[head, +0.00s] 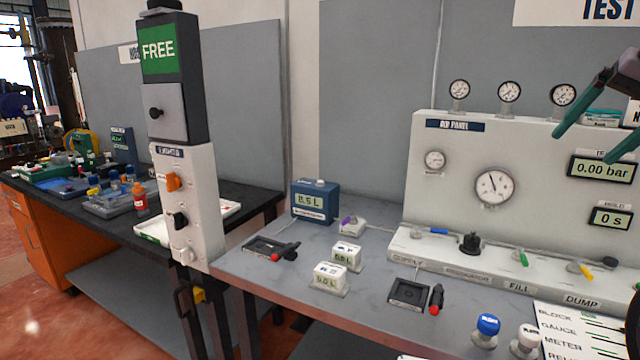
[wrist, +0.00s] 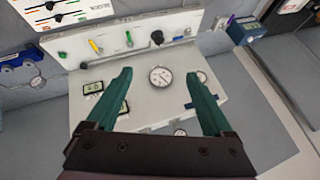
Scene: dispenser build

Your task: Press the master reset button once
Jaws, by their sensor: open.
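No button in view carries a readable master reset label, so I cannot tell which control it is. The FREE post (head: 186,212) at left carries an orange switch (head: 173,182) and a black switch (head: 180,220). My gripper (head: 583,148) is at the right edge of the head view, in front of the air panel's right part. In the wrist view my gripper (wrist: 158,74) has its two green fingers apart and empty, with the air panel (wrist: 145,108) behind them.
The air panel has gauges, 0.00 bar and 0 s displays, and coloured valve levers. On the bench stand a blue meter (head: 315,202), white display boxes (head: 331,277), black trays (head: 408,292) and blue (head: 487,330) and white (head: 526,340) capped items. Bare bench shows between them.

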